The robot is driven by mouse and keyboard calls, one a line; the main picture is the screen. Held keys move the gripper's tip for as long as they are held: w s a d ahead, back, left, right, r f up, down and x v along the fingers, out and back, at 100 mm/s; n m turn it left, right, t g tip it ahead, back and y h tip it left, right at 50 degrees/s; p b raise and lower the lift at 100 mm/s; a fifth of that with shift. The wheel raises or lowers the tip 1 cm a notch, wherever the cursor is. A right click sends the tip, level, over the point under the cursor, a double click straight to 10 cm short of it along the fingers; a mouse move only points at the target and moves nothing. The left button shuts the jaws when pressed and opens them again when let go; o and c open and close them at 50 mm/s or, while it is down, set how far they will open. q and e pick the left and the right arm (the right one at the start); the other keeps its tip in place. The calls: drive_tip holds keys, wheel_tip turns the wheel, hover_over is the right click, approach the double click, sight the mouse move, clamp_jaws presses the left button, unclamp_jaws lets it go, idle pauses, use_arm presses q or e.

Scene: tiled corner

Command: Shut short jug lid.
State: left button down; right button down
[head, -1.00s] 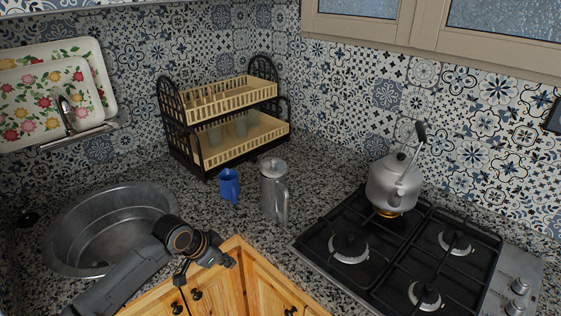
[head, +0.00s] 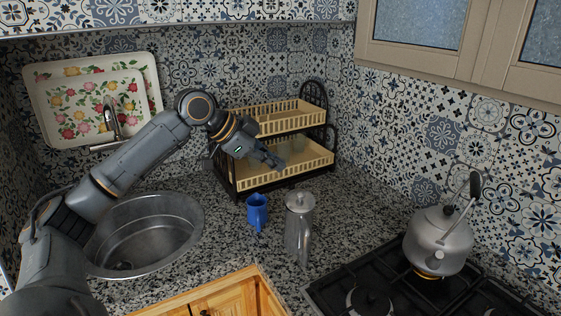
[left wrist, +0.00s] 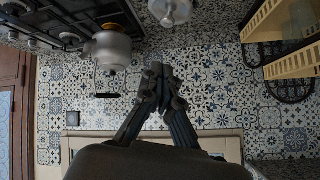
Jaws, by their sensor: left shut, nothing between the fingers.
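A metal jug (head: 297,232) stands upright on the counter, with its handle toward the front. Its round lid (head: 300,202) with a small knob is at its top; I cannot tell whether it is fully down. A smaller blue jug (head: 257,212) stands just left of it; no lid can be made out on it. The metal jug also shows at the top edge of the left wrist view (left wrist: 170,11). My left gripper (head: 277,161) is shut and empty, raised above and behind the jugs, in front of the dish rack. My right gripper is not in view.
A two-tier dish rack (head: 265,179) stands behind the jugs. A kettle (head: 438,240) sits on the black stove (head: 345,283) to the right. A round sink (head: 185,214) is at left, with floral trays (head: 70,105) on the wall. Counter around the jugs is clear.

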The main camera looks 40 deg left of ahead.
use_arm(q)
drive_tip(key=p, duration=0.2)
hover_over(305, 193)
drive_tip(key=s, duration=0.3)
drive_tip(key=f, duration=0.5)
drive_tip(key=shift+w+a+f, duration=0.1)
drive_tip(key=shift+a, duration=0.15)
drive_tip(key=shift+a+f+p, duration=0.15)
drive_tip(key=shift+a+f, duration=0.05)
drive_tip(key=shift+f, duration=0.4)
drive_tip(key=shift+a+f+p, duration=0.15)
drive_tip(key=shift+a+f, duration=0.05)
drive_tip(key=shift+f, duration=0.4)
drive_tip(key=shift+a+f, duration=0.2)
drive_tip(key=shift+f, duration=0.3)
drive_tip(key=shift+w+f, duration=0.1)
drive_tip(key=shift+w, duration=0.1)
drive_tip(key=shift+d, duration=0.1)
